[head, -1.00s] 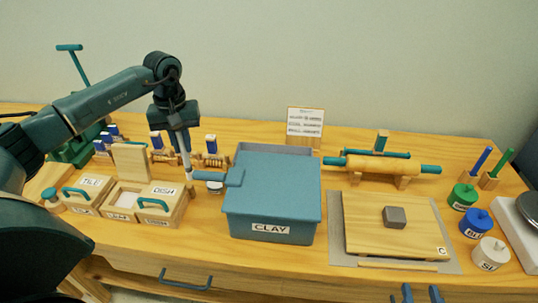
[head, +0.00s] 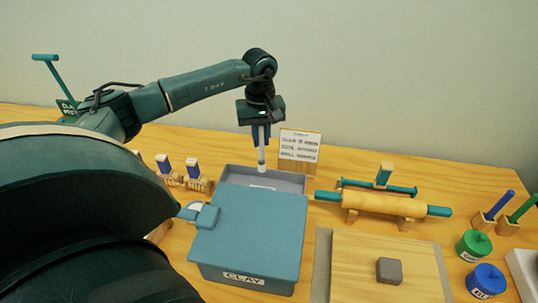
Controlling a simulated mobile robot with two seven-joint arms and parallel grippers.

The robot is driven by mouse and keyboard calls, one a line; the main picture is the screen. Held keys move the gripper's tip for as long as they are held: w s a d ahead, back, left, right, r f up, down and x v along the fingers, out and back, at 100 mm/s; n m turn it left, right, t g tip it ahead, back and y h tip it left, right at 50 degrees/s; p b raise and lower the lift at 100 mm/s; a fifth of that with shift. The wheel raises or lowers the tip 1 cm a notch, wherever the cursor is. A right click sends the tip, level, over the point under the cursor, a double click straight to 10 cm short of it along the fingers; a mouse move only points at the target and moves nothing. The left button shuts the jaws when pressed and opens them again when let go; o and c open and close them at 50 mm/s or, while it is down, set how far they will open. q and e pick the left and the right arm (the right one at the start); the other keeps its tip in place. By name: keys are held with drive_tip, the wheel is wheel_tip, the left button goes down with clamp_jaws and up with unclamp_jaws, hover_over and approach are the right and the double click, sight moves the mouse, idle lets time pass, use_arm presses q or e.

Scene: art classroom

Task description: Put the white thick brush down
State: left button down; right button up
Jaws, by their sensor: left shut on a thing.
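The white thick brush (head: 262,158) hangs upright from my left gripper (head: 261,138), which is shut on it near its top. The brush's lower end appears in front of the open back part of the blue clay box (head: 245,278). I cannot tell whether it touches anything there. My right gripper is out of view.
A rolling pin (head: 383,203) rests at the right, behind a board (head: 350,270) with a grey block (head: 389,271). Brush holders (head: 190,172) stand at the left.

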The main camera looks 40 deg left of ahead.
sight(261, 159)
use_arm(q)
wheel_tip(261, 159, down, 4)
drive_tip(key=shift+s+f+b, duration=0.1)
drive_tip(key=shift+s+b, duration=0.05)
drive_tip(key=shift+b, duration=0.85)
drive_tip(key=shift+f, duration=0.35)
wheel_tip(261, 159, down, 3)
drive_tip(key=shift+f+b, duration=0.1)
drive_tip(key=shift+b, duration=1.15)
drive_tip(key=shift+f, duration=0.2)
drive_tip(key=shift+r, duration=0.15)
drive_tip(key=shift+f, duration=0.2)
drive_tip(key=c, duration=1.4)
unclamp_jaws()
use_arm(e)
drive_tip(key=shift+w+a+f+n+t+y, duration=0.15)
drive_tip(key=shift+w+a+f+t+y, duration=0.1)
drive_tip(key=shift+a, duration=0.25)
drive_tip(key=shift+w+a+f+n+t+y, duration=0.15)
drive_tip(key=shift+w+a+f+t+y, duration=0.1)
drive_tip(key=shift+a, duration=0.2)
